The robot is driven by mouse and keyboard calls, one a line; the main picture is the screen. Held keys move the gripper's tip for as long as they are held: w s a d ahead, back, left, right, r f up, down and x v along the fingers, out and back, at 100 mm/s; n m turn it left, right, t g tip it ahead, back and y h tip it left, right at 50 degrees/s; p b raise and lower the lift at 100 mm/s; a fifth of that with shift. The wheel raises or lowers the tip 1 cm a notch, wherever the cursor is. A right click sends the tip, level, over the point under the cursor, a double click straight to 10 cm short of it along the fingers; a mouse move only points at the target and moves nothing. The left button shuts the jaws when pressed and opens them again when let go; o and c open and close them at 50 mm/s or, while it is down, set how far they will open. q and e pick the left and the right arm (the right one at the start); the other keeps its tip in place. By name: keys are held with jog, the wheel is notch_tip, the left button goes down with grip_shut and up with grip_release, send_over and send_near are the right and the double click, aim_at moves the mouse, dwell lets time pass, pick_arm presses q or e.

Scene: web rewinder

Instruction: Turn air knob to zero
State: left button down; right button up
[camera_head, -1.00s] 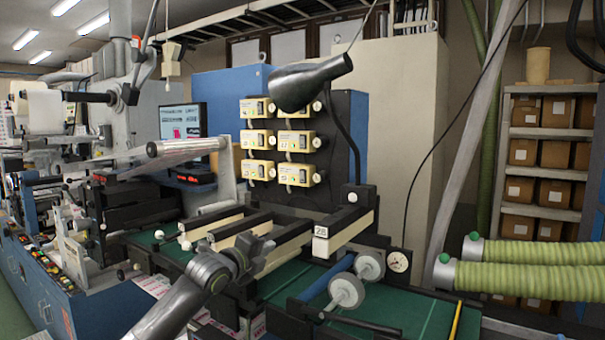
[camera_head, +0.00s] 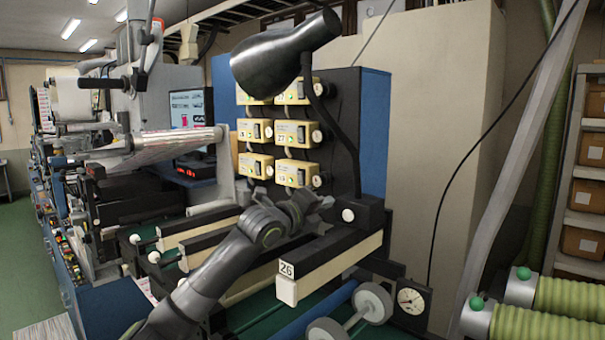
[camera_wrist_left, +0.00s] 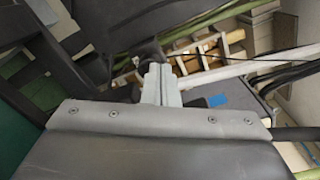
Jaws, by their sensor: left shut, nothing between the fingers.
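I cannot tell for certain which control is the air knob. A round dial gauge (camera_head: 411,301) with a white face sits on a dark block at the lower right. A small white round knob (camera_head: 348,215) is on the black lamp base. Yellow control boxes (camera_head: 297,173) with pale knobs hang on a dark panel behind. My left gripper (camera_head: 318,204) is left of the white knob and in front of the lower boxes; contact cannot be told. In the left wrist view its fingers (camera_wrist_left: 161,86) are together and empty. My right gripper is not in view.
A black lamp (camera_head: 285,50) hangs over the panel. White rollers (camera_head: 372,303) stand by the gauge. Green ribbed hoses (camera_head: 550,312) are at the lower right.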

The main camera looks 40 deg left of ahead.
pick_arm(q)
jog(key=w, duration=0.6)
jog(key=shift+d, duration=0.35)
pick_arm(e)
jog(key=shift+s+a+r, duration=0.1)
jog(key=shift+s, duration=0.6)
pick_arm(q)
jog(key=shift+f, duration=0.3)
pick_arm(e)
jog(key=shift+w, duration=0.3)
pick_arm(q)
jog(key=shift+a+f, duration=0.35)
jog(key=shift+f, duration=0.15)
jog(key=shift+a+f, duration=0.25)
jog(key=shift+f, duration=0.3)
jog(key=shift+w+a, duration=0.1)
jog(key=shift+a, duration=0.15)
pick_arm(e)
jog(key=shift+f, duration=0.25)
